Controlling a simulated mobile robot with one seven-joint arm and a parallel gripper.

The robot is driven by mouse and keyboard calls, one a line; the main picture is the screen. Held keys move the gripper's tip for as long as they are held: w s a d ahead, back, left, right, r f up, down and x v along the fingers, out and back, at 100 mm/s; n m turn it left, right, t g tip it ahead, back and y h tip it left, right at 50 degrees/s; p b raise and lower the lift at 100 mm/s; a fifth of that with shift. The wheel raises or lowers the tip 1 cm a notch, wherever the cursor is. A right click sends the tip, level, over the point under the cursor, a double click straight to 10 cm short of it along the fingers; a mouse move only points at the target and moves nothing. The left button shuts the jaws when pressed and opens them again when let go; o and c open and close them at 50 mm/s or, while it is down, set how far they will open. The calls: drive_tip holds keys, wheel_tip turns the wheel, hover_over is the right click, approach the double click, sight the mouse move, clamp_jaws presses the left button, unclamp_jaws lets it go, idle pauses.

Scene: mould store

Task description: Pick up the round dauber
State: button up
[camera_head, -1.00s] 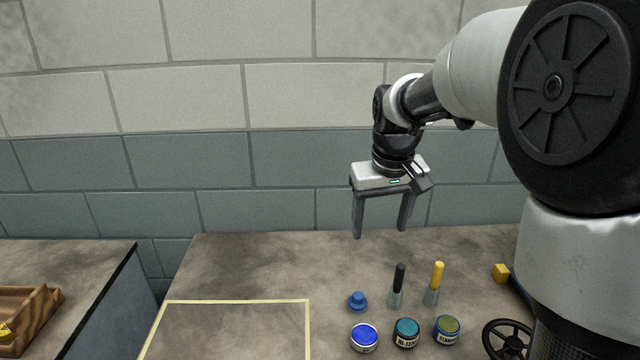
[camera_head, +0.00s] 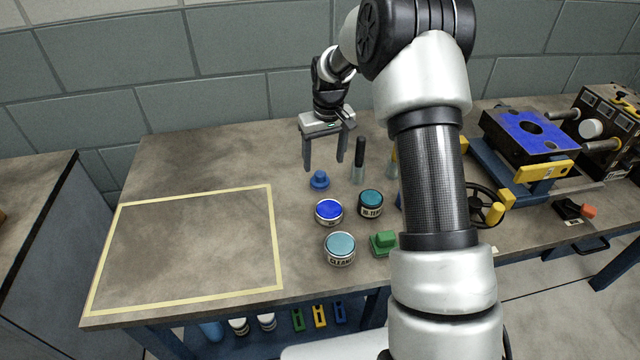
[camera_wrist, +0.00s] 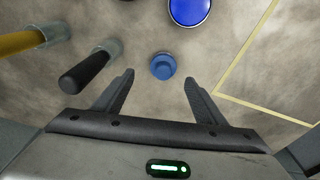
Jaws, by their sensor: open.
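The round dauber (camera_head: 319,180) is a small blue piece with a round base and a narrower knob on top. It stands upright on the workbench (camera_head: 200,160), behind the blue-topped tin. My gripper (camera_head: 323,164) is open and empty, fingers pointing down, above and just behind the dauber. In the wrist view the dauber (camera_wrist: 163,65) shows whole, ahead of and roughly midway between the two fingertips (camera_wrist: 160,78). No finger appears to touch it. The exact height of the fingers above it is hard to tell.
A black-handled brush (camera_head: 359,160) stands close right of my gripper; a yellow-handled one (camera_wrist: 22,42) is beyond it. Several tins, including a blue-topped one (camera_head: 329,211), stand in front. A green block (camera_head: 383,243) is nearby. The tape-outlined area (camera_head: 275,240) at left is empty.

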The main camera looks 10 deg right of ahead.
sight(320, 173)
drive_tip(key=f, duration=0.2)
drive_tip(key=f+b, duration=0.1)
drive_tip(key=f, duration=0.1)
drive_tip(key=w+a+f, duration=0.1)
drive_tip(key=f, duration=0.2)
drive_tip(key=shift+b, duration=0.35)
drive_tip(key=shift+c, duration=0.4)
drive_tip(key=c, duration=1.2)
drive_tip(key=shift+r, duration=0.15)
wheel_tip(320, 173, up, 10)
drive_tip(key=shift+f+p, duration=0.1)
drive_tip(key=shift+p, duration=1.05)
